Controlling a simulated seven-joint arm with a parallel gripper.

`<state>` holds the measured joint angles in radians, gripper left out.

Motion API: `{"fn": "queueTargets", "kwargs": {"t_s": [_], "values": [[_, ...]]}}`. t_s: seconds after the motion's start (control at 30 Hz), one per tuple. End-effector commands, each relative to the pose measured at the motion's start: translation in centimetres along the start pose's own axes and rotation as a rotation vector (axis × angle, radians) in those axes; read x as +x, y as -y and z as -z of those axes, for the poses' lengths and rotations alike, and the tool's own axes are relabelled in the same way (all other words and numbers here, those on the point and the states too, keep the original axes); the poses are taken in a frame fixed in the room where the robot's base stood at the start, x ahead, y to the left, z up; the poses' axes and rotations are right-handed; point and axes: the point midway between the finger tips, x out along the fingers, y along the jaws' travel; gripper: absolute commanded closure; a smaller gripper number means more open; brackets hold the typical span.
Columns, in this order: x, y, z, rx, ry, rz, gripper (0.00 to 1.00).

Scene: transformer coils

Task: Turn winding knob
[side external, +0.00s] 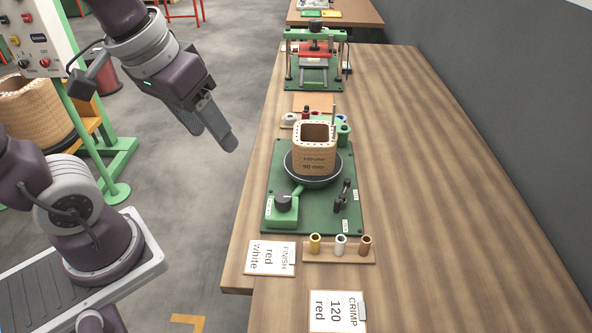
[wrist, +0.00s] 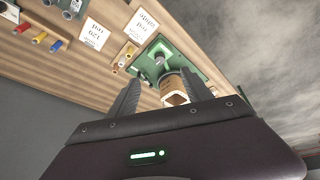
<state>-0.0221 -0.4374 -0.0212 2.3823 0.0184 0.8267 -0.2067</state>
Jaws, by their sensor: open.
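The winding knob (side external: 284,201) is a dark round knob on a small green box at the near left corner of a green winding base (side external: 312,218). A tan square coil (side external: 314,150) marked "90 mm" stands on a dark round plate on that base. My gripper (side external: 226,142) is in the air, left of and above the bench edge, apart from the knob and coil. It is open and empty.
A rack with three spools (side external: 340,252) and cards reading "FINISH red white" (side external: 270,258) and "CRIMP 120 red" (side external: 337,312) lie nearer. A green press (side external: 315,62) stands farther back. The bench's right side is clear, beside a dark wall.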

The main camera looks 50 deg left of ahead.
Motion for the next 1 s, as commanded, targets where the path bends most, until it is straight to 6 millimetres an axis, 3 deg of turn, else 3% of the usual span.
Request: {"fn": "queueTargets", "kwargs": {"t_s": [0.1,0.2,0.3,0.4,0.8,1.0], "values": [[5.5,-0.6,4.1,-0.188,0.130,0.046,0.42],[11.1,-1.0,6.2,-0.340,0.218,0.086,0.42],[16.2,-1.2,7.0,-0.465,0.284,0.120,0.42],[19.5,-1.3,7.0,-0.543,0.325,0.144,0.42],[26.1,-1.0,4.8,-0.582,0.346,0.158,0.42],[27.6,-0.9,4.3,-0.581,0.343,0.157,0.42]]}}
